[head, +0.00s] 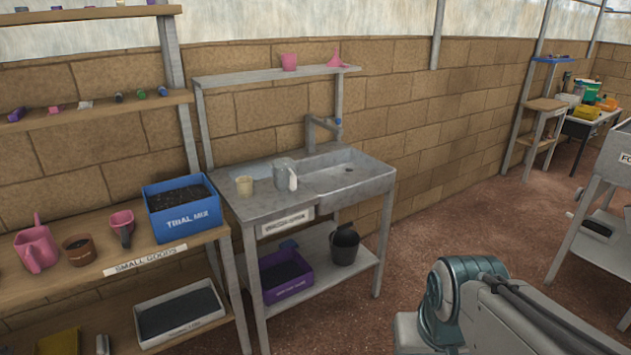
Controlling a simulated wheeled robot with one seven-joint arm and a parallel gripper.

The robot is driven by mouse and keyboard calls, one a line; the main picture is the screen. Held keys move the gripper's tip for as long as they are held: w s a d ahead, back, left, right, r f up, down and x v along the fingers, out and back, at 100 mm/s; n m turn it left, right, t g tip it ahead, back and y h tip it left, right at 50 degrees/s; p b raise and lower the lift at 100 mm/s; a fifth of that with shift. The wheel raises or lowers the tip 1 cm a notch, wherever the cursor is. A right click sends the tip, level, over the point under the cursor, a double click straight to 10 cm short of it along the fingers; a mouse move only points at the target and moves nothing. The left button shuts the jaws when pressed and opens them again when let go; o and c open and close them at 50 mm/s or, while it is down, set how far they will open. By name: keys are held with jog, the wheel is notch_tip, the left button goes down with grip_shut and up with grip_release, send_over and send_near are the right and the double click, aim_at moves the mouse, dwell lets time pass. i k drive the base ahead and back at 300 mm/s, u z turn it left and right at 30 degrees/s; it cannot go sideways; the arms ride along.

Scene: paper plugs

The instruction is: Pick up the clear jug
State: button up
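A grey, see-through-looking jug (281,171), which I take to be the clear jug, stands upright on the worktop of the grey sink bench (262,207), just left of the basin. A small white bottle (293,181) stands in front of its right side and covers part of it. A beige cup (245,186) stands apart to its left. Part of my arm shows at the lower right, well away from the bench. My gripper is out of view.
A blue box marked TRIAL MIX (181,216) stands on the shelf left of the bench. A tap (322,126) rises behind the basin. A purple crate (287,278) and black bucket (344,245) sit on the lower shelf. Reddish floor (415,235) right of the bench is clear.

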aim_at(284, 170)
jog(key=z, duration=0.5)
jog(key=i, duration=2.55)
jog(key=u, duration=1.55)
jog(key=i, duration=0.85)
jog(key=u, duration=0.8)
